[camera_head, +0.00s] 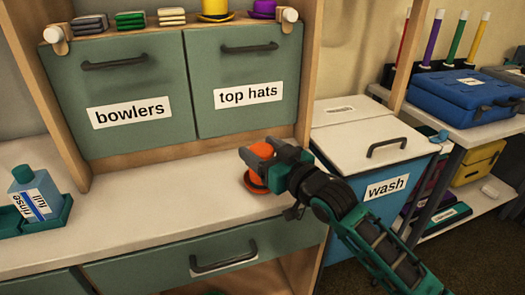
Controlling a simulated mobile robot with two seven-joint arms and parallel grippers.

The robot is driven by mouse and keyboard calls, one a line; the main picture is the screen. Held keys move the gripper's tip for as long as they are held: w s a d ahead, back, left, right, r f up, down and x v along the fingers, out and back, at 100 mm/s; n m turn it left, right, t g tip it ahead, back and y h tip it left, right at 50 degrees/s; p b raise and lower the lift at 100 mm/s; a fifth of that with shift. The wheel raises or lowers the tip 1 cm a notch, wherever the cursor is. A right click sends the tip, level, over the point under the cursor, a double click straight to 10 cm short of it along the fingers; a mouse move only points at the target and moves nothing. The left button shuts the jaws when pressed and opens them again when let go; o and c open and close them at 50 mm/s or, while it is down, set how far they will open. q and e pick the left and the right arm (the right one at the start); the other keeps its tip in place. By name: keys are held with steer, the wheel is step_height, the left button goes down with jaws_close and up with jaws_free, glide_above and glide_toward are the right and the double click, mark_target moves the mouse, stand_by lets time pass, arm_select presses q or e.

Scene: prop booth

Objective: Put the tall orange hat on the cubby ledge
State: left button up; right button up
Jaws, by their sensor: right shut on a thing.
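The orange hat (262,150) is at the right part of the white counter, with its crown and part of its brim showing. My right gripper (263,163) is shut on it, and its fingers hide the hat's middle. The brim is close to the counter top; I cannot tell whether it touches. A ledge (190,24) runs above the two green doors labelled "bowlers" and "top hats"; a yellow hat (216,8) and a purple hat (262,9) stand on it. My left gripper is not in view.
Folded cloth stacks (131,20) take up the ledge's left part. A rinse bottle (33,190) stands in a green tray at the counter's left. A lidded "wash" bin (375,145) is to the right. The counter's middle (150,210) is clear.

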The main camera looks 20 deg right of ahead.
steer(key=shift+f, duration=0.1)
steer(key=o, duration=1)
steer(key=shift+o, duration=0.2)
